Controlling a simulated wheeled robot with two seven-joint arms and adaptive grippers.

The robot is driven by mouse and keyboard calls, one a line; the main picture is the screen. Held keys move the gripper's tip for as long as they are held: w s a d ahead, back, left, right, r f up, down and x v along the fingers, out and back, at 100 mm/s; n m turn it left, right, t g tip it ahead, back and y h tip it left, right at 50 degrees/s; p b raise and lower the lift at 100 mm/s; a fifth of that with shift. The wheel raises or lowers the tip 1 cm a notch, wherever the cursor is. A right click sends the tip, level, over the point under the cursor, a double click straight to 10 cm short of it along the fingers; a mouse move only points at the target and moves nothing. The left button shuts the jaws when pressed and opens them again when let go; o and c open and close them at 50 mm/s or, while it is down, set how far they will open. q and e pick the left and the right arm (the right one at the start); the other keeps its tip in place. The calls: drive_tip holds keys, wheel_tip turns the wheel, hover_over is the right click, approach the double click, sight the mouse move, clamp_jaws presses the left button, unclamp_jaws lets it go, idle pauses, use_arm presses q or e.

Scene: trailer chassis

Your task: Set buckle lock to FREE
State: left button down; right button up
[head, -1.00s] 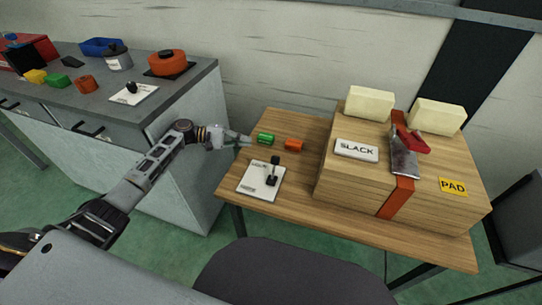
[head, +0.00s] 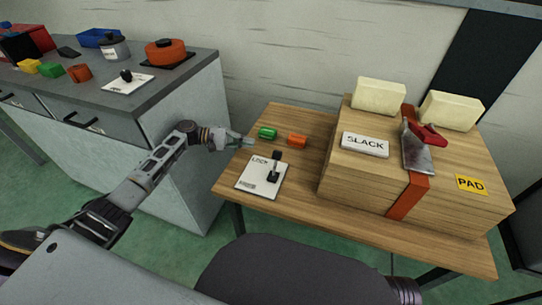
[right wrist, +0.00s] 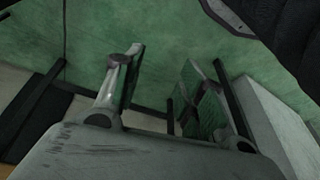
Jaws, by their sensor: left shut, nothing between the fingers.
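The lock panel (head: 251,184) is a white plate marked LOCK, lying on the wooden table's left part. Its black lever (head: 274,171) stands up from the plate, leaning toward the back; the small print is too blurred to read. My left gripper (head: 247,142) is shut and empty near the table's left edge, behind the panel and apart from the lever. The buckle (head: 417,150) is a metal piece with a red handle, on an orange strap (head: 408,196) around a wooden box. My right gripper (right wrist: 164,60) is open and empty above the green floor.
A green block (head: 268,133) and an orange block (head: 297,141) lie behind the panel. The wooden box (head: 350,187) carries a SLACK sign (head: 365,145), a PAD label (head: 471,184) and two cream blocks. A grey counter (head: 180,82) with several objects stands at left.

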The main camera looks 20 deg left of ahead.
sight(275, 163)
use_arm(q)
drive_tip(key=shift+f+b, duration=0.7)
drive_tip(key=shift+f, duration=0.2)
use_arm(e)
drive_tip(key=shift+s+a+r, duration=0.1)
drive_tip(key=shift+s+r, duration=0.1)
drive_tip(key=shift+r, duration=0.65)
drive_tip(key=shift+s+a+r, duration=0.1)
drive_tip(key=shift+s+r, duration=0.05)
drive_tip(key=shift+r, duration=0.65)
use_arm(q)
drive_tip(key=shift+d, duration=0.15)
use_arm(e)
drive_tip(key=shift+f, duration=0.1)
use_arm(q)
drive_tip(key=b+x, duration=0.2)
drive_tip(key=x, duration=0.7)
drive_tip(key=shift+d, duration=0.35)
drive_tip(key=shift+s+r, duration=0.45)
drive_tip(key=shift+s, duration=0.35)
drive_tip(key=shift+s+r, duration=0.5)
drive_tip(key=shift+s, duration=0.35)
use_arm(e)
drive_tip(key=shift+t+y, duration=0.5)
drive_tip(key=shift+s+x, duration=0.25)
drive_tip(key=shift+x, duration=1)
drive_tip(key=shift+s+x, duration=0.25)
drive_tip(key=shift+x, duration=1)
drive_tip(key=shift+w+a+f, duration=0.15)
drive_tip(key=shift+f, duration=0.05)
